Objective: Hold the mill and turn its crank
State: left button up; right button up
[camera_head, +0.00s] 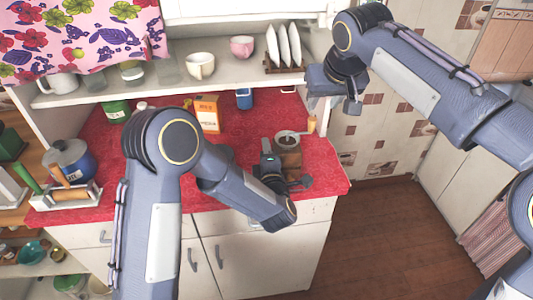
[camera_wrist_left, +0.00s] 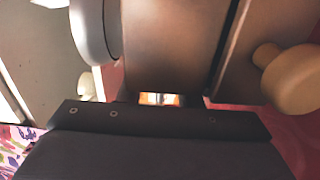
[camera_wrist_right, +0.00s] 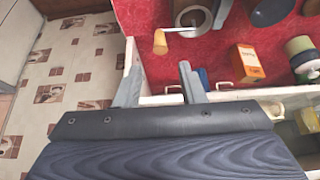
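The mill (camera_head: 287,158) has a brown wooden body and a grey round top, and stands upright on the red counter near its right front corner. Its crank ends in a light wooden knob (camera_head: 311,124), which also shows in the right wrist view (camera_wrist_right: 160,42). My left gripper (camera_head: 284,172) is at the mill's body, low at the front. The brown body (camera_wrist_left: 170,45) and a round wooden knob (camera_wrist_left: 292,78) fill the left wrist view; finger contact is hidden. My right gripper (camera_wrist_right: 161,84) is open and empty, above and apart from the crank knob.
An orange box (camera_head: 207,113) stands behind my left arm on the red counter (camera_head: 235,145). A shelf above holds cups and a plate rack (camera_head: 285,68). A blue pot (camera_head: 72,160) is at the left. Floor lies open beyond the counter's right edge.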

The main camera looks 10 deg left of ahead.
pick_arm(q)
grip_shut()
pick_arm(e)
jog(key=shift+o, duration=0.4)
jog(key=shift+w, duration=0.1)
jog(key=g, duration=0.1)
send_over(313, 120)
jog(key=shift+r, duration=0.35)
jog(key=shift+f, duration=4.8)
jog(key=c, duration=0.7)
